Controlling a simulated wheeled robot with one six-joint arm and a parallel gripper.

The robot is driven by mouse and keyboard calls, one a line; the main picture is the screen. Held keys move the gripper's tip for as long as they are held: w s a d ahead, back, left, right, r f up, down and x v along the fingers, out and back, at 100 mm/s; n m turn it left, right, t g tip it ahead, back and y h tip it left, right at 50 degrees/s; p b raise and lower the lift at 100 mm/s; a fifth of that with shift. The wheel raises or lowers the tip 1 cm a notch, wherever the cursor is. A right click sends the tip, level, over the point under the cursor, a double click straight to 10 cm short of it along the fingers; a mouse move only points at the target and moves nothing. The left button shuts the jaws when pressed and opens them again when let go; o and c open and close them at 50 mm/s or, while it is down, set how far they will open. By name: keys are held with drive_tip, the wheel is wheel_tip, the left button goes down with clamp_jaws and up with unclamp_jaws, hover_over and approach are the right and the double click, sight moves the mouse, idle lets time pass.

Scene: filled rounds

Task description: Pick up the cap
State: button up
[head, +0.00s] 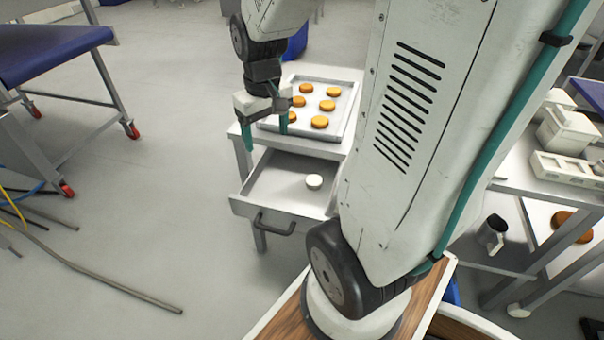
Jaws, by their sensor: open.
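A small white round cap (314,181) lies in the open drawer (262,180) of a small white table, toward the drawer's right side. My gripper (266,138) is open and empty, with its green fingers pointing down. It hangs above the back left of the drawer, near the table's front edge, up and to the left of the cap and apart from it.
A metal tray (318,76) with several orange-brown rounds sits on the table top, just behind my gripper. The drawer's dark handle (274,224) sticks out in front. My arm covers the table's right side. A side table (548,195) with white containers (570,132) stands at right. A grey bar (120,283) lies on the floor at left.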

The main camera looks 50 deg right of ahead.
drive_tip(key=w+d+f+m, duration=0.1)
drive_tip(key=w+d+f, duration=0.1)
drive_tip(key=d+f, duration=0.9)
drive_tip(key=m, duration=0.1)
hover_over(314, 179)
drive_tip(key=shift+g, duration=0.3)
drive_tip(key=f, duration=0.8)
drive_tip(key=shift+a, duration=0.3)
drive_tip(key=f, duration=0.2)
drive_tip(key=shift+s+d+f, duration=0.1)
drive_tip(key=shift+d+f, duration=0.1)
drive_tip(key=shift+f, duration=3)
drive_tip(key=c, duration=1)
